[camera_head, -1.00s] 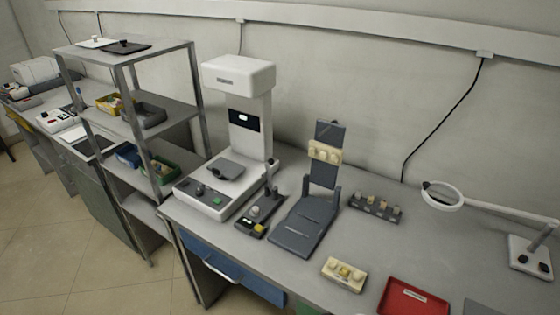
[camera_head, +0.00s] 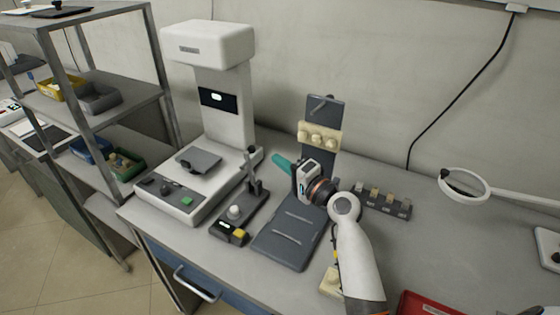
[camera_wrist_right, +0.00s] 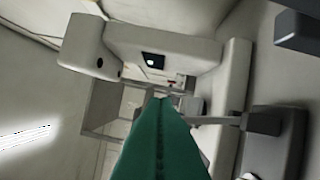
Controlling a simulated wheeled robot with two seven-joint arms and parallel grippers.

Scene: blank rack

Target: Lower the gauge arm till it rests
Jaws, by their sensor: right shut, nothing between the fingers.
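The gauge looks to be the small dark base (camera_head: 236,215) with a pale knob and a yellow button. Its thin dark arm (camera_head: 252,168) stands upright at the base's back end. In the right wrist view the arm (camera_wrist_right: 215,120) lies sideways, just right of the fingertips. My right gripper (camera_head: 279,162) has teal fingers pointing left, to the right of the arm's upper part. The fingers (camera_wrist_right: 160,104) are shut and empty. A small gap to the arm shows in the head view. My left gripper is out of view.
A white machine (camera_head: 212,180) stands behind and left of the gauge. A dark stand (camera_head: 290,232) with an upright back and cream block (camera_head: 319,136) is close to my right gripper. A small dark rack (camera_head: 382,203) and a ring lamp (camera_head: 464,184) are at the right.

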